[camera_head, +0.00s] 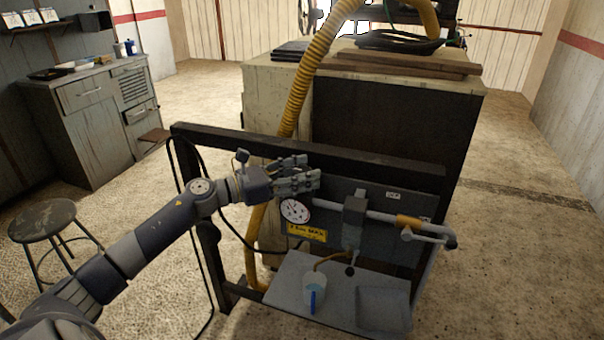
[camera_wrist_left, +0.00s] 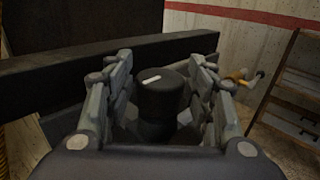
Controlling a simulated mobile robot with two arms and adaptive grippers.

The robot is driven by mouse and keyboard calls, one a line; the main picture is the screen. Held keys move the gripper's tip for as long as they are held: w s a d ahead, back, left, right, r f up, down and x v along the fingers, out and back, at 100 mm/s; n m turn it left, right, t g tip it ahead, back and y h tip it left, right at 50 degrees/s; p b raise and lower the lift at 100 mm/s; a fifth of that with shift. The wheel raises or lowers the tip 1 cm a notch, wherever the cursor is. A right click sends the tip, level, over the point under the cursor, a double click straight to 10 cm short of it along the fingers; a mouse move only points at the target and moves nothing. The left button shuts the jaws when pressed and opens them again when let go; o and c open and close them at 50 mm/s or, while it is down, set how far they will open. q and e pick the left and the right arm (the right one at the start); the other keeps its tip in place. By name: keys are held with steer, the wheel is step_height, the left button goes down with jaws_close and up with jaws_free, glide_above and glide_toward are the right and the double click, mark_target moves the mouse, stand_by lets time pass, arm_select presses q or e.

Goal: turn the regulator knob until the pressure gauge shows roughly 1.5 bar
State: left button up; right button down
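The regulator knob (camera_wrist_left: 162,100) is a black cylinder with a white mark on its top, seen in the left wrist view. My left gripper (camera_wrist_left: 163,85) has one finger on each side of the knob, with narrow dark gaps between; it is open around it. In the head view my left gripper (camera_head: 306,172) is at the upper left of the panel and hides the knob. The pressure gauge (camera_head: 295,211) is a round white dial just below the gripper. Its needle is too small to read surely. My right gripper is not in view.
A dark rail (camera_head: 385,165) runs across above the panel. A grey pipe (camera_head: 385,217) with an orange band runs right from a grey block (camera_head: 353,215). A yellow label (camera_head: 307,232) sits below the gauge.

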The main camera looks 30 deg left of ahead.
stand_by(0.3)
arm_select(q)
steer(key=v, duration=1.2)
stand_by(0.4)
